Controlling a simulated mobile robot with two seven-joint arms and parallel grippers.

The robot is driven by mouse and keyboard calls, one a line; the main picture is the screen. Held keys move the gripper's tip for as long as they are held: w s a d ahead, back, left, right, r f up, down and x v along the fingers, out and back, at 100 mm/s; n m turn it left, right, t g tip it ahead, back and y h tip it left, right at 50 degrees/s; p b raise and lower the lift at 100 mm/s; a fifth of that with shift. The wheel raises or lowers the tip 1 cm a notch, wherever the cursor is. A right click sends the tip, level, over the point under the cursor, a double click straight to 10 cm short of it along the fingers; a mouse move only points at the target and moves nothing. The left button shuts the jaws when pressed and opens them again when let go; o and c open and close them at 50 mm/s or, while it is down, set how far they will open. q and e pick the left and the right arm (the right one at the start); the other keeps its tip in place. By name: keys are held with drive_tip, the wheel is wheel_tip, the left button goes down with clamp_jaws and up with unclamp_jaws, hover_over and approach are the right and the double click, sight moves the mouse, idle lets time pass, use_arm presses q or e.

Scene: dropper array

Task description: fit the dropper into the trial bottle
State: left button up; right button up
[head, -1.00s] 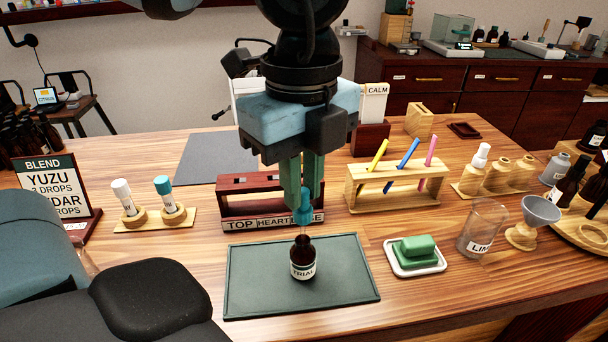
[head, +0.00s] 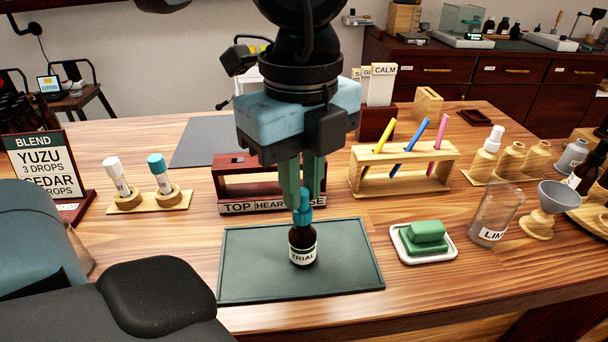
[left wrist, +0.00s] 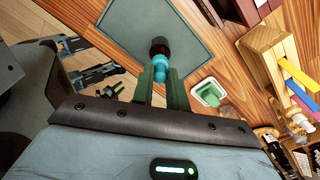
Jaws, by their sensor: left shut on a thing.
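The trial bottle (head: 302,249) is a small dark brown bottle with a white TRIAL label. It stands upright on the dark green mat (head: 345,282). The dropper (head: 303,213) has a teal bulb and collar and sits upright at the bottle's mouth, its glass stem hidden from view. My left gripper (head: 303,193) points straight down and is shut on the teal bulb. In the left wrist view the dropper (left wrist: 160,64) lies between the green fingers, in line with the dark bottle (left wrist: 159,44). I cannot tell whether the collar is fully seated. My right gripper is not in view.
A dark red rack (head: 235,191) stands just behind the mat. A wooden rack with coloured strips (head: 405,170) is behind right. A soap dish (head: 424,252) and a glass beaker (head: 495,214) are to the right. Two vials (head: 150,198) stand left. The mat around the bottle is clear.

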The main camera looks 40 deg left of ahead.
use_arm(q)
drive_tip(key=shift+f+b, duration=0.3)
drive_tip(key=shift+f, duration=0.2)
drive_tip(key=o, duration=0.7)
drive_tip(key=shift+r, duration=0.1)
drive_tip(key=shift+r, duration=0.15)
wheel_tip(320, 180, up, 8)
drive_tip(key=shift+f, duration=0.2)
